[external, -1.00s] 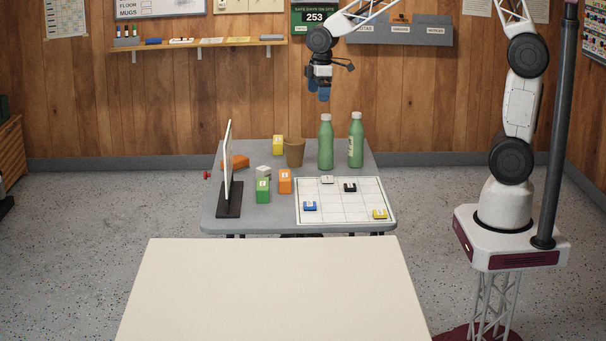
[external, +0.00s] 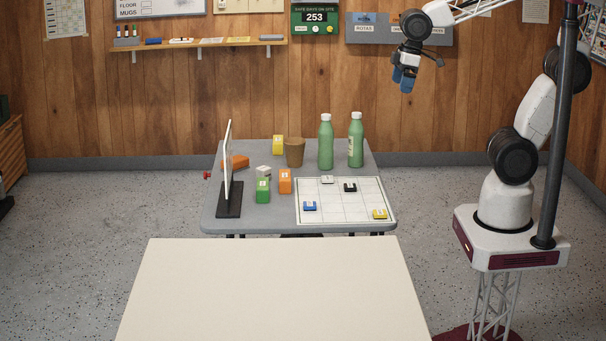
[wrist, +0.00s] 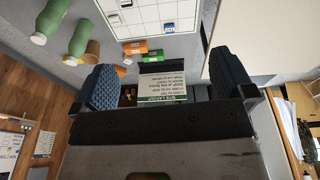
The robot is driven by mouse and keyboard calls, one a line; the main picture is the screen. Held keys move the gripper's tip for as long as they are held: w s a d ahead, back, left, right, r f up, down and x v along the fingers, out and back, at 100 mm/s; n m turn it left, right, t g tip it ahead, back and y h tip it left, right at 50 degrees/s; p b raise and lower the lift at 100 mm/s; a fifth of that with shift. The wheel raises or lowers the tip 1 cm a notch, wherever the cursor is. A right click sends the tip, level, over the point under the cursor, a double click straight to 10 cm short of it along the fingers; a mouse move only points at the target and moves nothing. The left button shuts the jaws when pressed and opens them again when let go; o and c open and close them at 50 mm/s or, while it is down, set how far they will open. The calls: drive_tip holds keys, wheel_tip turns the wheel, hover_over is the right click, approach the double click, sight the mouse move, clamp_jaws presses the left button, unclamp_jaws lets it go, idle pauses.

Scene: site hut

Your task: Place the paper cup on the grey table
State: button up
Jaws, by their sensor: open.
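The brown paper cup (external: 294,153) stands upright on the grey table (external: 268,217), towards its back, left of two green bottles. In the wrist view the cup (wrist: 92,51) shows near the bottles at the upper left. My gripper (external: 404,84) is high above and to the right of the table's back edge, well away from the cup. In the wrist view its two blue fingers stand wide apart, with nothing held between them (wrist: 168,88).
Two green bottles (external: 325,143) stand right of the cup. A yellow block (external: 278,145), orange blocks (external: 285,182) and a green block (external: 263,191) are near it. An upright panel (external: 229,176) is at left. A white grid board (external: 345,205) is front right. A cream table (external: 270,290) is nearer.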

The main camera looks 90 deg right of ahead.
drive_tip(key=s+a+f, duration=0.1)
drive_tip(key=s+a, duration=0.2)
drive_tip(key=s, duration=0.4)
drive_tip(key=shift+s+m, duration=0.2)
drive_tip(key=shift+m, duration=0.1)
idle(0.9)
